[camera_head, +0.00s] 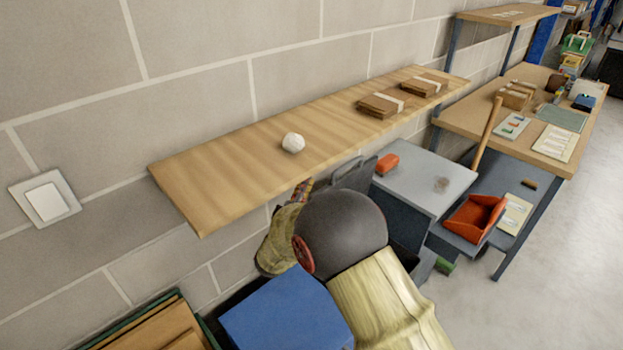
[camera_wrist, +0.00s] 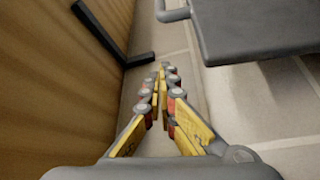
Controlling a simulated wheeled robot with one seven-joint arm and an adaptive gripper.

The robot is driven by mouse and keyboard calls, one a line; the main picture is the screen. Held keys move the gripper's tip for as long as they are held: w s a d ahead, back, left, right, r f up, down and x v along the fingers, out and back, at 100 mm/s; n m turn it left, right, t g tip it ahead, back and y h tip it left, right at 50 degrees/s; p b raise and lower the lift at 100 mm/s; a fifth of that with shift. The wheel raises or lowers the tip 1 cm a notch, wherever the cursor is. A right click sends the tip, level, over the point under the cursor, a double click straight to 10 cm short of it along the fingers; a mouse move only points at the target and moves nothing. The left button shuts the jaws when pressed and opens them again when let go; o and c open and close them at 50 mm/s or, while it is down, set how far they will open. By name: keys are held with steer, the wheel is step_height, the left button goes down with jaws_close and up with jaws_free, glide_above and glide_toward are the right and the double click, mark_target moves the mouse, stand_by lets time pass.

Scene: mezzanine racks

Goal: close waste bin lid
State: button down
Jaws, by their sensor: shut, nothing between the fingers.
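A dark grey panel with a loop handle, which looks like the raised waste bin lid (camera_head: 352,177), stands tilted beyond my arm in the head view, below the wall shelf. In the wrist view the lid (camera_wrist: 262,30) fills the upper right, with its handle at its left edge. My gripper (camera_head: 304,188) is shut and empty, just left of the lid in the head view and mostly hidden by my arm. In the wrist view my gripper (camera_wrist: 162,72) points between the shelf and the lid, apart from both. The bin body is mostly hidden behind my arm.
The wooden wall shelf (camera_head: 235,160) holds a white ball (camera_head: 293,142) and brown packets (camera_head: 381,105). Its black bracket (camera_wrist: 112,35) is close to my gripper. A grey-topped cabinet (camera_head: 425,180) bears a red object (camera_head: 387,163). A blue box-like thing (camera_head: 285,312) is in front. Floor is clear at right.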

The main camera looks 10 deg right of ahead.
steer(key=w+d+b, duration=0.1)
steer(key=d, duration=0.1)
steer(key=w+d+b, duration=0.1)
steer(key=w+d, duration=0.2)
steer(key=d, duration=0.1)
steer(key=shift+w+d+b, duration=0.25)
steer(key=shift+w+b, duration=0.15)
